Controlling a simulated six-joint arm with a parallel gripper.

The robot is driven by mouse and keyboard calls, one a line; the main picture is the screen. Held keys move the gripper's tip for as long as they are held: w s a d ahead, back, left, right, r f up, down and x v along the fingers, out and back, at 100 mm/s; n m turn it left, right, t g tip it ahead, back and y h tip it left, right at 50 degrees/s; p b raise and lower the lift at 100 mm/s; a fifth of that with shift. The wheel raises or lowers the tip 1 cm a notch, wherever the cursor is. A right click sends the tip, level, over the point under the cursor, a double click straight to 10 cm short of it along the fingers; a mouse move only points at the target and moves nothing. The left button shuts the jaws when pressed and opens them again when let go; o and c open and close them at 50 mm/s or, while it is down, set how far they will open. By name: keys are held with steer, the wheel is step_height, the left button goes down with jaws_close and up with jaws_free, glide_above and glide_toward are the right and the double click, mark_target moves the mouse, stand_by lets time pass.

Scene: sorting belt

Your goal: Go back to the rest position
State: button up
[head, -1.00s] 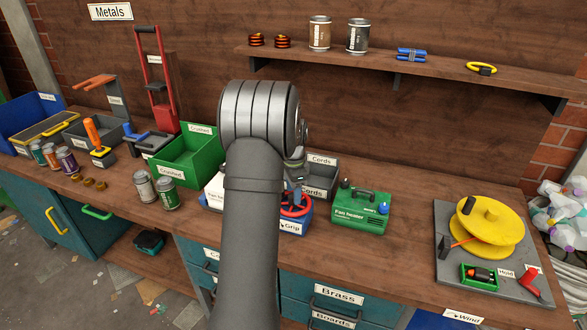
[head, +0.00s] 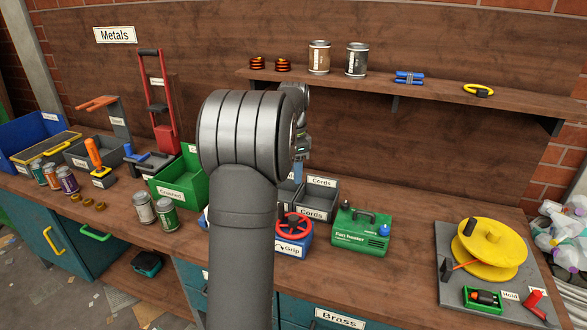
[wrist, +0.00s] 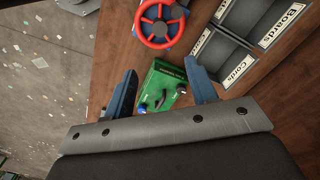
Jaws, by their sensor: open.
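My gripper (head: 298,172) is raised above the bench, in front of the back board and over the Cords bins, partly behind my own arm. In the wrist view my gripper (wrist: 160,70) has its two blue fingers spread wide with nothing held between them. The green fan heater (wrist: 160,88) shows well below, between the fingers. The blue Grip box with its red wheel (head: 295,228) stands on the bench; the red wheel also shows at the top of the wrist view (wrist: 160,22).
The grey Cords bins (head: 318,197) and the fan heater (head: 360,232) stand near the Grip box. The shelf (head: 440,92) holds cans and coils. A yellow reel (head: 490,243) is at right. Green bin (head: 180,180) and cans (head: 145,209) are at left.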

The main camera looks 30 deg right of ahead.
mark_target(293, 217)
stand_by(0.4)
step_height(293, 217, down, 18)
steer(key=shift+r, duration=0.2)
stand_by(0.4)
steer(key=shift+r, duration=0.15)
step_height(293, 217, up, 17)
step_height(293, 217, down, 17)
steer(key=shift+f, duration=0.1)
steer(key=shift+n, duration=1.1)
